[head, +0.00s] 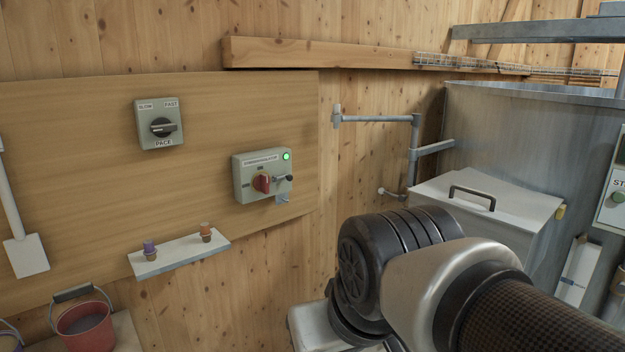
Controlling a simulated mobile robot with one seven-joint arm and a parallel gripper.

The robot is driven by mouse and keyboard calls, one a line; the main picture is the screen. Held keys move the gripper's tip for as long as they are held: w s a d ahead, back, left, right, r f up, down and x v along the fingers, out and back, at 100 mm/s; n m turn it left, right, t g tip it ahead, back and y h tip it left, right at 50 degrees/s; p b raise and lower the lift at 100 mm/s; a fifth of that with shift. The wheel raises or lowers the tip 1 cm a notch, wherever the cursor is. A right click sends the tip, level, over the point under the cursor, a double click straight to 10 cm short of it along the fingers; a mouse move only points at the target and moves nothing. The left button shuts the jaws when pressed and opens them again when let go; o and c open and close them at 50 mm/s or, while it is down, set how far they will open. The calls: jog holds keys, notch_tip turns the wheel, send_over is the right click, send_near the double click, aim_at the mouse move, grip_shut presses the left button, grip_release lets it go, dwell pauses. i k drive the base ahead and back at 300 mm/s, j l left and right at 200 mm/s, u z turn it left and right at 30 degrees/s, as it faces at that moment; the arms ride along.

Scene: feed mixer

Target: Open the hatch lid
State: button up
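The hatch lid (490,203) is a pale grey metal cover with a dark bar handle (471,197) on top. It lies shut on a box-shaped chute (535,246) on the side of the large metal mixer tank (530,130), right of centre in the head view. My arm crosses the lower right, in front of the chute's lower part. My gripper is not in view. The lid's handle and most of its top are clear of my arm.
A wooden board on the left wall carries a pace switch box (159,123) and a control box (262,175) with a red knob and lit green lamp. A small shelf (180,255), a red bucket (85,325) and a grey pipe (413,150) also show. A panel (613,195) stands at the right edge.

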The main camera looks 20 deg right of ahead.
aim_at(529, 210)
jog(key=z, duration=1.5)
jog(key=i+j+z, duration=0.1)
jog(key=i, duration=0.6)
jog(key=j, duration=0.1)
